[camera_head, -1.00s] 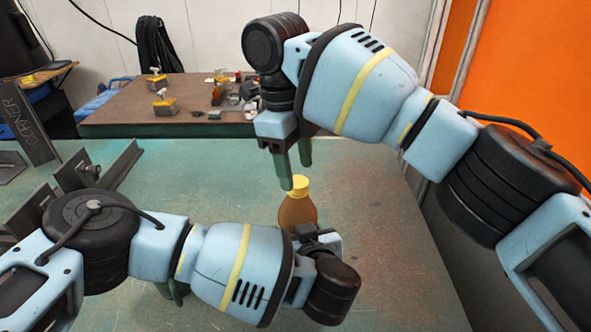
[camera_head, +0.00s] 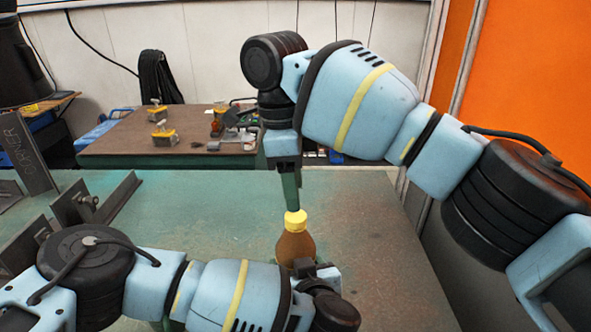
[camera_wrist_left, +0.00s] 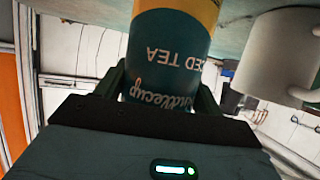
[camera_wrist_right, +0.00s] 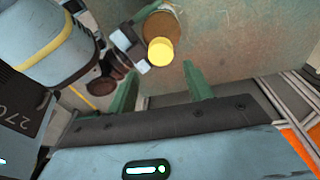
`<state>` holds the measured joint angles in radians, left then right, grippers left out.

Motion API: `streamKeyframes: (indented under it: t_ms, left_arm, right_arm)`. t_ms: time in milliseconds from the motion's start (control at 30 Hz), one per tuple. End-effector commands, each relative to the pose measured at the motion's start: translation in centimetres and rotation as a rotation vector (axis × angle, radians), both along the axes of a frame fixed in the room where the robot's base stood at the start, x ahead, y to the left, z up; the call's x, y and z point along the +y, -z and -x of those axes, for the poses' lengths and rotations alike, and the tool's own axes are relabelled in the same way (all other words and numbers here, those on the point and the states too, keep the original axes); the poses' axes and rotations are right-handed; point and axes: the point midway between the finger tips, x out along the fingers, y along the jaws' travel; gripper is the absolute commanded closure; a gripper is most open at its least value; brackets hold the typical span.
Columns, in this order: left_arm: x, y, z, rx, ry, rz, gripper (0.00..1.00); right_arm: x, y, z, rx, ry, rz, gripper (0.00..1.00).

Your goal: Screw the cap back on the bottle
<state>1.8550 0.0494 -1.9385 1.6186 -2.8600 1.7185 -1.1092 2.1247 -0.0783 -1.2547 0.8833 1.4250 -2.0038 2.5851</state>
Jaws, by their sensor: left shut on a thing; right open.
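The brown bottle (camera_head: 295,246) stands upright on the green table, with its yellow cap (camera_head: 296,220) on its neck. I cannot tell whether the cap is threaded. In the left wrist view the bottle's dark teal label (camera_wrist_left: 165,55) reads "ICED TEA" upside down. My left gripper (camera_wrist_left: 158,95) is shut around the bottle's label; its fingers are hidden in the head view. My right gripper (camera_head: 291,207) points down just above the cap. In the right wrist view its two fingers (camera_wrist_right: 161,72) are spread and empty, with the cap (camera_wrist_right: 160,52) in line with the gap between them.
A white mug (camera_wrist_left: 275,60) is close beside the bottle in the left wrist view. Dark metal angle pieces (camera_head: 85,206) and a plate marked CORNER (camera_head: 25,150) stand at the left. A brown table (camera_head: 110,150) behind holds yellow clamps. The green table's right side is clear.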

Motion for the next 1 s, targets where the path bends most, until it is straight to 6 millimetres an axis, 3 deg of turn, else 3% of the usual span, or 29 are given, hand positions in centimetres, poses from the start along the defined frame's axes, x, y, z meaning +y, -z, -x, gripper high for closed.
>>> streamKeyframes:
  t_ms: [1000]
  left_arm:
    - [0.0, -0.1, 0.0, -0.002, -0.001, 0.0, 0.96]
  right_arm:
    - [-0.2, -1.2, 0.0, 0.14, -1.681, -0.124, 0.49]
